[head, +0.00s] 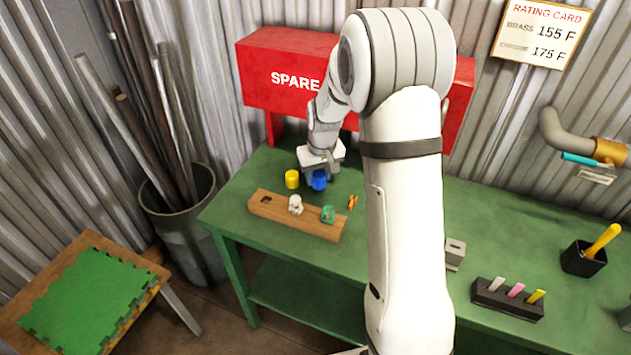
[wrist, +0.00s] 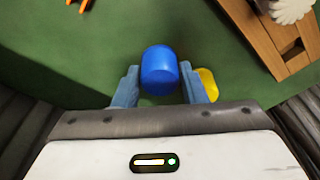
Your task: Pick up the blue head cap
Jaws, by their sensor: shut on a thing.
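The blue head cap (head: 319,180) is at the green bench's back left, under my gripper (head: 317,171). In the wrist view the blue cap (wrist: 159,70) sits between the two fingers of my gripper (wrist: 160,80), which is shut on it. The cap looks upright, with its rounded top showing. I cannot tell whether its base touches the bench. The yellow cap (head: 292,179) stands just left of it; in the wrist view it shows (wrist: 209,84) partly behind the right finger.
A wooden block (head: 270,210) holding a white and a teal piece lies in front. A small orange item (head: 352,201) is to the right. The red spare box (head: 285,70) stands behind. A black tool block (head: 507,300) is farther right on the green bench (head: 235,210).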

